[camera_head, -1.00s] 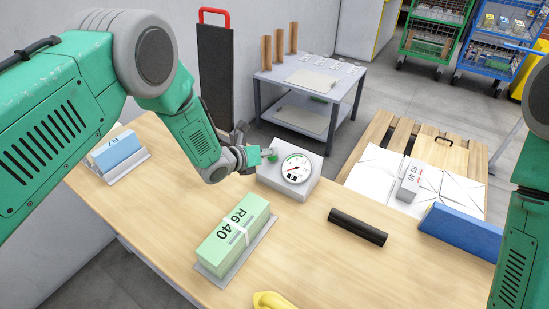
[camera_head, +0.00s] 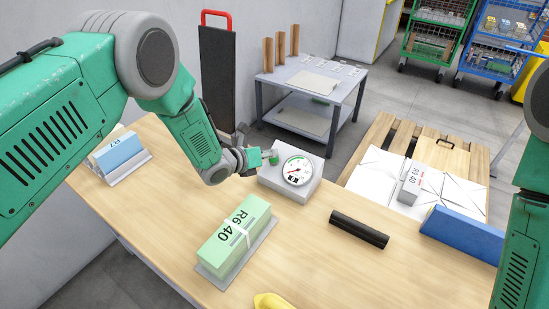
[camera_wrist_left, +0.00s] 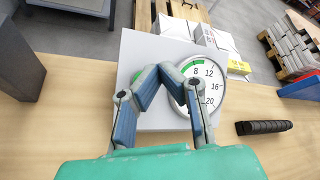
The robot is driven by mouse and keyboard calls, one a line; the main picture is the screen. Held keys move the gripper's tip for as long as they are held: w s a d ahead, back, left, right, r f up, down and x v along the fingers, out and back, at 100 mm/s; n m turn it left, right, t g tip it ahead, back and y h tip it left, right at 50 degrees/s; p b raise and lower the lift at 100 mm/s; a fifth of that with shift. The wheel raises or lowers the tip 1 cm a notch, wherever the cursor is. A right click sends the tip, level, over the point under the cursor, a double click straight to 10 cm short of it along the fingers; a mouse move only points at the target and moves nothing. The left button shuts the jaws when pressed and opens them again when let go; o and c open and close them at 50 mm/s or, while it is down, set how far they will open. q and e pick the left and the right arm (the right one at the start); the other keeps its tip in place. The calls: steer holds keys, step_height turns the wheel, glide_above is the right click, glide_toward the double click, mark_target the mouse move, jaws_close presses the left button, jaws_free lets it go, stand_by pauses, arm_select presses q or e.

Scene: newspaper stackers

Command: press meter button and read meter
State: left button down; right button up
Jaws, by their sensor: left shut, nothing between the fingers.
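The meter (camera_head: 291,183) is a white box with a round dial (camera_head: 297,170) on the wooden table. The dial has a green arc and numbers. A small green button (camera_head: 274,158) is on the box left of the dial. My left gripper (camera_head: 266,157) is shut and empty at the button; whether it touches cannot be told. In the left wrist view the fingers (camera_wrist_left: 160,70) are over the meter box (camera_wrist_left: 143,47), hiding most of the button and part of the dial (camera_wrist_left: 213,92). The needle reading is too small to tell. My right gripper is out of view.
A green R6 40 bundle (camera_head: 234,236) lies on the table (camera_head: 150,205) in front. A black roll (camera_head: 359,229) and a blue block (camera_head: 462,236) lie to the right. A blue bundle (camera_head: 118,149) is far left. Bare table surrounds the meter's front.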

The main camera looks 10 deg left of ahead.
arm_select(q)
steer(key=shift+a, duration=0.35)
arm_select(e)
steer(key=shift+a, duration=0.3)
arm_select(q)
steer(key=shift+f, duration=0.15)
steer(key=shift+w+d+f+b, duration=0.15)
steer(key=shift+d+f+b, duration=0.05)
steer(key=shift+b, duration=0.25)
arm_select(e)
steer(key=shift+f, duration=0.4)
arm_select(q)
steer(key=shift+d, duration=0.15)
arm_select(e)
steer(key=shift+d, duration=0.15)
arm_select(q)
steer(key=shift+r, duration=0.1)
steer(key=shift+f, duration=0.2)
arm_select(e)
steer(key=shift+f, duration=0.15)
